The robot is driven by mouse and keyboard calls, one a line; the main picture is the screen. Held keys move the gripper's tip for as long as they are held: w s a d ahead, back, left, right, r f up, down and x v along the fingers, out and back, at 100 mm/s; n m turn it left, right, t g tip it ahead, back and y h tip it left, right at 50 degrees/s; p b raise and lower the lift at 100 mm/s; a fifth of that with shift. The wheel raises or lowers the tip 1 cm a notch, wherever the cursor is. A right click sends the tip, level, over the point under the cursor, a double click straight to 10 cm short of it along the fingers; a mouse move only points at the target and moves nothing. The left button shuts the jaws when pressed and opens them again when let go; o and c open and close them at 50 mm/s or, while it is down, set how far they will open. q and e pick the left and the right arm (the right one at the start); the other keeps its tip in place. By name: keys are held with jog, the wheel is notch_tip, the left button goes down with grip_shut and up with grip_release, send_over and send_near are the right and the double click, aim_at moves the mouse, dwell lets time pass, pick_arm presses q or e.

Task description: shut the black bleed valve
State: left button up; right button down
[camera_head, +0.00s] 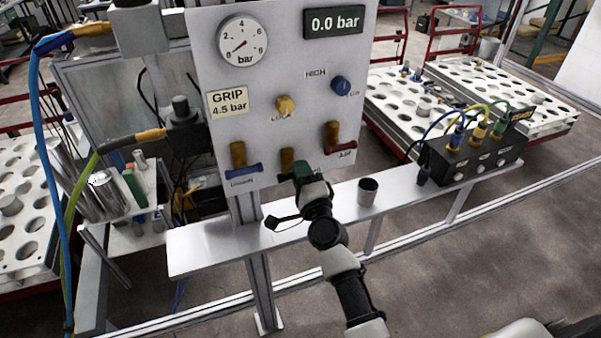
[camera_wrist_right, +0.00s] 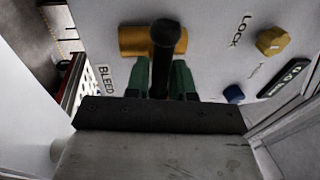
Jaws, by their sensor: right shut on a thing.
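The bleed valve is the middle of three valves low on the grey panel (camera_head: 262,75). Its brass body (camera_head: 287,160) shows just above my right gripper (camera_head: 302,172); its handle is hidden in the head view. In the right wrist view the black handle (camera_wrist_right: 165,55) stands between the green fingers of my right gripper (camera_wrist_right: 168,82), which are shut on it. There the handle appears crosswise to the brass body (camera_wrist_right: 135,40). My left gripper is not in view.
A blue-handled valve (camera_head: 243,175) is left of it, a red-handled one (camera_head: 340,147) right. Above are a yellow knob (camera_head: 284,106), a blue knob (camera_head: 340,85), a gauge (camera_head: 242,42) and a display reading 0.0 bar (camera_head: 334,22). A cup (camera_head: 367,190) stands on the shelf (camera_head: 205,250) below.

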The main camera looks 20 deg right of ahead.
jog(key=shift+f, duration=0.15)
jog(key=c, duration=1.1)
grip_release()
jog(key=s+f+b, duration=0.2)
jog(key=s, duration=0.8)
jog(key=shift+s+d, duration=0.2)
jog(key=shift+s, duration=0.1)
jog(key=s+a+f+n+g+y, duration=0.1)
jog(key=s+f+n+g, duration=0.25)
jog(key=f, duration=0.85)
jog(key=s+a+f+n+g, duration=0.1)
jog(key=s+f+n+g, duration=0.25)
jog(key=f, duration=0.85)
jog(key=s+a+f+n+g+y, duration=0.1)
jog(key=s+a+f+n+g, duration=0.2)
jog(key=f, duration=0.9)
jog(key=s+d+f+n+g+h, duration=0.1)
jog(key=s+d+f+n+g, duration=0.2)
jog(key=s+f, duration=0.3)
jog(key=s+d+f+n+g+h, duration=0.1)
jog(key=s+d+f+n+g, duration=0.2)
jog(key=s, duration=1.1)
jog(key=s+d+f+n+g, duration=0.3)
jog(key=s+f+n, duration=0.1)
jog(key=s+f, duration=0.5)
jog(key=shift+s+d+h, duration=0.25)
jog(key=shift+s+h, duration=0.15)
jog(key=shift+s, duration=0.65)
